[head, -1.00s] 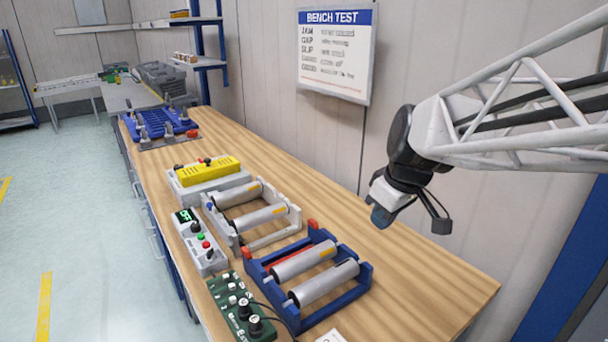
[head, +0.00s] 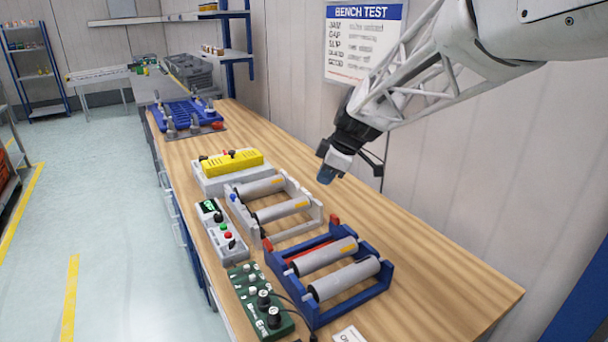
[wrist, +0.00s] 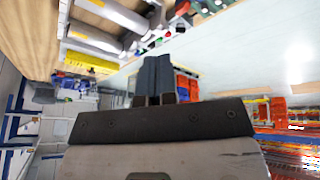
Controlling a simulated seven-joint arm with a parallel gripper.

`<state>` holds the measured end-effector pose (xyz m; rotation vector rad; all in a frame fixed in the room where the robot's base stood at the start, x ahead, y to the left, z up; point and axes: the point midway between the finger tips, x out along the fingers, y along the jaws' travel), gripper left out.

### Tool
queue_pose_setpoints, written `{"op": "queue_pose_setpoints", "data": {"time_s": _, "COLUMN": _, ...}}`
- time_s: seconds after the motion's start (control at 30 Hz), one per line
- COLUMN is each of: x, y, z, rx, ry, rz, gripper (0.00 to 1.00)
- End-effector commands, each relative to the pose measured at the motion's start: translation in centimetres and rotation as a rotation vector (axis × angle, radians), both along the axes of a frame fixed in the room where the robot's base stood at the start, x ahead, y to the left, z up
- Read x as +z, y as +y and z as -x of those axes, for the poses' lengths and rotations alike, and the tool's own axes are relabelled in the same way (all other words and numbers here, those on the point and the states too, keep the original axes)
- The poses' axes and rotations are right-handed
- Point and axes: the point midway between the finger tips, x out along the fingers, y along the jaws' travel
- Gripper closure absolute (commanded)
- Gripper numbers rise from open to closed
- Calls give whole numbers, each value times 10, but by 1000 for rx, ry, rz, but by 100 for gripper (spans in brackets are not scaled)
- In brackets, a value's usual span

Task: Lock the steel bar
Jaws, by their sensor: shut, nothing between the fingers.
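My gripper (head: 327,174) is in the air over the wall side of the bench, beyond the roller frames. In the wrist view my gripper (wrist: 155,82) has its dark fingers together with nothing held. A blue fixture (head: 185,113) with several grey upright parts and a red knob stands at the far end of the bench, well away from my gripper. A grey strip lies along its near edge; I cannot tell if this is the steel bar.
A dark blue frame (head: 377,298) and a pale frame (head: 318,218) hold grey rollers. A yellow-topped box (head: 232,163), a grey control box (head: 222,232) and a green control box (head: 258,300) stand nearby. The wood (head: 440,265) near the wall is clear.

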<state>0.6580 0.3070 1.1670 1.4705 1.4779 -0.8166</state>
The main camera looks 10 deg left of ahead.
Motion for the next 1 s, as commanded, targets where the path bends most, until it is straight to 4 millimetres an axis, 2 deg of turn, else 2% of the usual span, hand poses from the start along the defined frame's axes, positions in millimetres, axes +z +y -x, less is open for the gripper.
{"op": "queue_pose_setpoints", "data": {"time_s": 0.03, "x": -4, "y": 12, "z": -7, "rx": 36, "ry": -9, "rz": -5, "gripper": 100}}
{"op": "queue_pose_setpoints", "data": {"time_s": 0.3, "x": -22, "y": 70, "z": -38, "rx": 235, "ry": -74, "rz": -39, "gripper": 100}}
{"op": "queue_pose_setpoints", "data": {"time_s": 0.7, "x": -54, "y": 160, "z": -74, "rx": 517, "ry": -183, "rz": -96, "gripper": 100}}
{"op": "queue_pose_setpoints", "data": {"time_s": 0.9, "x": -68, "y": 194, "z": -84, "rx": 618, "ry": -227, "rz": -117, "gripper": 100}}
{"op": "queue_pose_setpoints", "data": {"time_s": 1.0, "x": -72, "y": 204, "z": -87, "rx": 649, "ry": -242, "rz": -125, "gripper": 100}}
